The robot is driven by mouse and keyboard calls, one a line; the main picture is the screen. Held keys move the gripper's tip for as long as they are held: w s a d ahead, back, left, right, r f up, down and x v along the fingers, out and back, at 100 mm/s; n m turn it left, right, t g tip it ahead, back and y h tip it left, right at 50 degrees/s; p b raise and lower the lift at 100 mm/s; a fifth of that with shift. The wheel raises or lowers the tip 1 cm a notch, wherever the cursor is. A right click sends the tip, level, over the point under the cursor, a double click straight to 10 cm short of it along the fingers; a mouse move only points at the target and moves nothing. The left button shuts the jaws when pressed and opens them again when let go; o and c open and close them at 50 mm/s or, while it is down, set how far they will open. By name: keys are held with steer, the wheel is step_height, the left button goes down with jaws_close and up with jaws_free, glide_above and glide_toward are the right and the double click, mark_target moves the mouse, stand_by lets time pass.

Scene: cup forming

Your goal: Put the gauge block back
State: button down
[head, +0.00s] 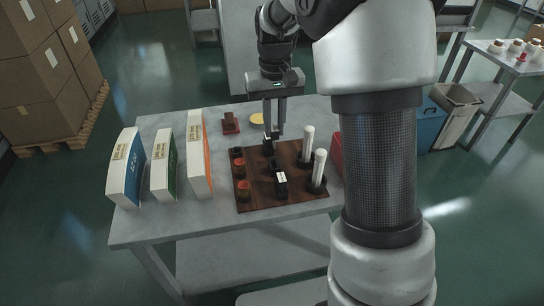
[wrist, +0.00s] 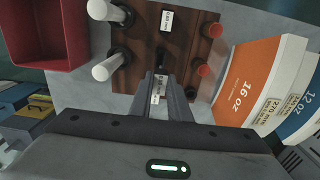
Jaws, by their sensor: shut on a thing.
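My gripper (head: 274,132) is shut on a small gauge block with a white printed label (wrist: 158,90), seen between the fingers in the wrist view. The fingers point down over the far edge of a dark wooden board (head: 250,202). The held block is hard to make out in the head view. The board's middle row has dark sockets (head: 273,164) and another dark block with a white label (head: 281,182), standing at the near side. I cannot tell whether the held block touches the board or its socket.
Red pieces (head: 243,186) line the board's left side; two white rods (head: 319,168) stand on its right. Orange (head: 207,166), green (head: 173,165) and blue (head: 139,170) edged upright pieces stand left. A red bin (wrist: 45,35), a dark red stand (head: 230,123) and yellow disc (head: 257,118) are nearby.

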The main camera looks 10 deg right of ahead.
mark_target(275, 138)
steer(key=f+b, duration=0.1)
steer(key=f, duration=0.4)
steer(key=shift+s, duration=0.2)
step_height(275, 138, down, 4)
steer(key=shift+f+b, duration=0.1)
steer(key=shift+b, duration=0.6)
steer(key=c, duration=1.7)
jaws_free()
steer(key=shift+o, duration=0.2)
